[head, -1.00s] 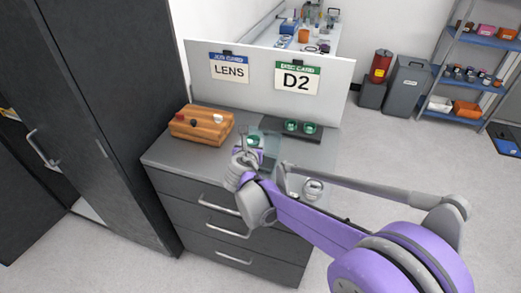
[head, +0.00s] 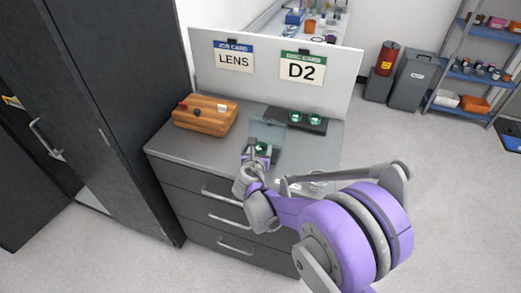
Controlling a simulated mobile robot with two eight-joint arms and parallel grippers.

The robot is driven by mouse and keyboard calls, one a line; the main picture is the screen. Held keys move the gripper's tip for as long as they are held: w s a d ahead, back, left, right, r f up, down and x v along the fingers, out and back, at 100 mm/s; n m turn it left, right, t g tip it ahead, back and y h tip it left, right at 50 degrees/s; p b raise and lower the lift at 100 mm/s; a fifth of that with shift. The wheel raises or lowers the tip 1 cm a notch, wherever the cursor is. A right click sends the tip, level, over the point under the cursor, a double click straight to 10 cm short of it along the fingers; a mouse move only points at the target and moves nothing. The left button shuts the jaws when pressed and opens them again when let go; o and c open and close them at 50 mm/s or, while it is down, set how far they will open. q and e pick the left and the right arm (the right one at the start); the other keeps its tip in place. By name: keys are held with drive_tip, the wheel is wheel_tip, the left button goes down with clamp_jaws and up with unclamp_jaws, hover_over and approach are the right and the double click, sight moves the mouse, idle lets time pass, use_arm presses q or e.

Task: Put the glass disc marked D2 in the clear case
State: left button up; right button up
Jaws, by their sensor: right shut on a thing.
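A green glass disc (head: 262,147) is between the jaws of my right gripper (head: 259,156), which is shut on it. I cannot read a mark on this disc. The clear case (head: 267,131) stands on the cabinet top with its transparent lid standing up behind the disc. The disc and fingertips overlap the case's lower part, and I cannot tell whether the disc touches it. A black tray (head: 279,114) at the back right holds two green discs (head: 295,117). A card (head: 303,67) on the upright panel reads D2. My left gripper is not in view.
A wooden block (head: 205,115) with small knobs stands at the back left of the grey cabinet top (head: 180,147). A second card (head: 234,58) reads LENS. A tall dark cupboard (head: 110,100) stands close on the left. The top's front left is clear.

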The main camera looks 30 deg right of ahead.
drive_tip(key=shift+f, duration=0.2)
drive_tip(key=o, duration=1.4)
drive_tip(key=shift+r, duration=0.1)
drive_tip(key=shift+c, duration=0.2)
drive_tip(key=shift+r, duration=0.1)
drive_tip(key=shift+s+a+r, duration=0.15)
drive_tip(key=shift+r, duration=0.05)
drive_tip(key=v, duration=1.1)
drive_tip(key=s+a+f+m+g+y, duration=0.2)
drive_tip(key=s+a+f+m+y, duration=0.1)
drive_tip(key=s+m, duration=0.7)
drive_tip(key=s+a+f+m+g+y, duration=0.3)
drive_tip(key=s+m, duration=0.7)
drive_tip(key=m, duration=0.8)
drive_tip(key=a+y, duration=0.2)
drive_tip(key=shift+s+a+y, duration=0.3)
